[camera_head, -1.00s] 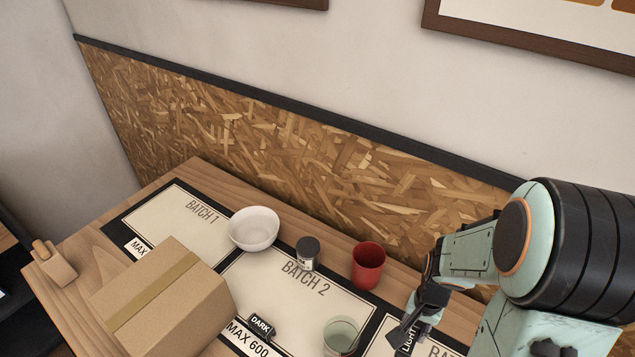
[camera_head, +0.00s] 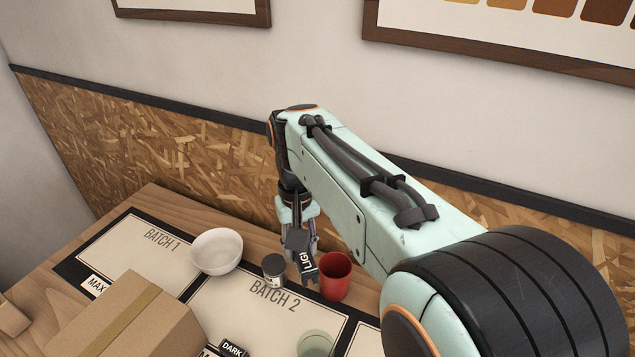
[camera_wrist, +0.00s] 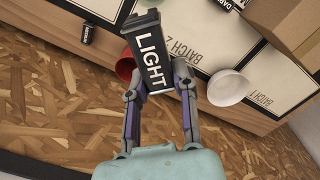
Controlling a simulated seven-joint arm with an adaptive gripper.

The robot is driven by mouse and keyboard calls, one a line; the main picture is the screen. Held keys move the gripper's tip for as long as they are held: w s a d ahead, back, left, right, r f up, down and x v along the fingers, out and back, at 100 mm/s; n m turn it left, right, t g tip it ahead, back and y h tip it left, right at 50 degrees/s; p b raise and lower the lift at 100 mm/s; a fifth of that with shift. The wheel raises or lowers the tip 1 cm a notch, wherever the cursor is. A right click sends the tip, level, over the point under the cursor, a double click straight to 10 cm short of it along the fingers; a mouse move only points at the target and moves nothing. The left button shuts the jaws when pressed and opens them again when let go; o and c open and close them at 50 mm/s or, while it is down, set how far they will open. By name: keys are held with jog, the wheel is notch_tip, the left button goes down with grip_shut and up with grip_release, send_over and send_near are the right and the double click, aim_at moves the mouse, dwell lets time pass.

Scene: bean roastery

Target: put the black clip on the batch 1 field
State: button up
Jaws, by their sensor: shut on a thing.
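My gripper (camera_head: 304,238) is shut on a black clip (camera_head: 307,268) with white letters reading LIGHT. In the wrist view the clip (camera_wrist: 150,52) sits between the two fingertips. In the head view it is held near the back of the table, between the dark jar and the red cup, in front of the wall panel. The batch 1 field (camera_head: 128,254) is a pale rectangle with a black border at the left of the table. The cardboard box covers its front part. It also shows in the wrist view (camera_wrist: 283,78).
A white bowl (camera_head: 216,250) overlaps the batch 1 field's right side. A cardboard box (camera_head: 150,325) stands in front. A dark jar (camera_head: 273,268) and a red cup (camera_head: 335,276) flank my gripper. A DARK clip (camera_head: 232,349) and a greenish glass (camera_head: 315,343) are at the front.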

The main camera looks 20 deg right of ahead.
jog(key=shift+w, duration=0.2)
jog(key=w+d+f+m, duration=0.2)
jog(key=d+f+m, duration=0.1)
jog(key=d+f, duration=0.55)
jog(key=s+d+f+m, duration=0.6)
jog(key=s+d+f, duration=0.3)
jog(key=s+f, duration=0.4)
jog(key=f, duration=0.2)
jog(key=s+f, duration=0.1)
jog(key=f, duration=0.4)
jog(key=shift+s+d, duration=0.15)
jog(key=shift+f, duration=0.15)
jog(key=shift+f, duration=0.1)
